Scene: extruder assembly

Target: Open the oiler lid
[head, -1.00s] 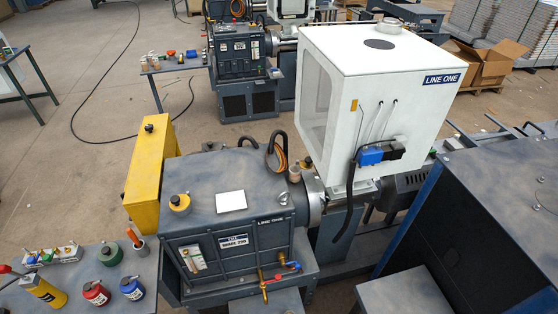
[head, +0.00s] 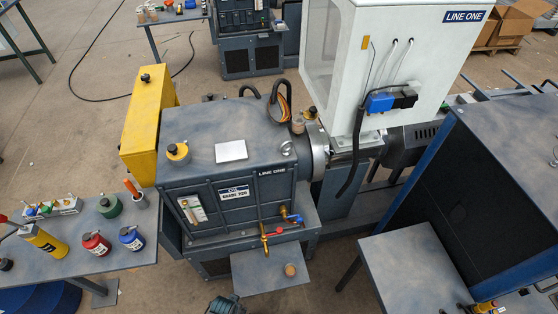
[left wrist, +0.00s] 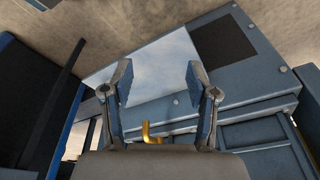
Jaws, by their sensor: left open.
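The blue-grey gearbox housing (head: 222,130) stands mid-picture in the head view. A small brown-topped cup (head: 297,123) stands by the chuck; which part is the oiler lid I cannot tell for sure. In the left wrist view my left gripper (left wrist: 158,82) has its fingers wide apart with nothing between them. A pale, shiny surface (left wrist: 155,62) lies beyond them. A dark part at the head view's bottom edge may be this gripper. My right gripper is not visible.
A side table (head: 80,262) at left holds coloured cans. A large dark cabinet (head: 470,190) stands at right.

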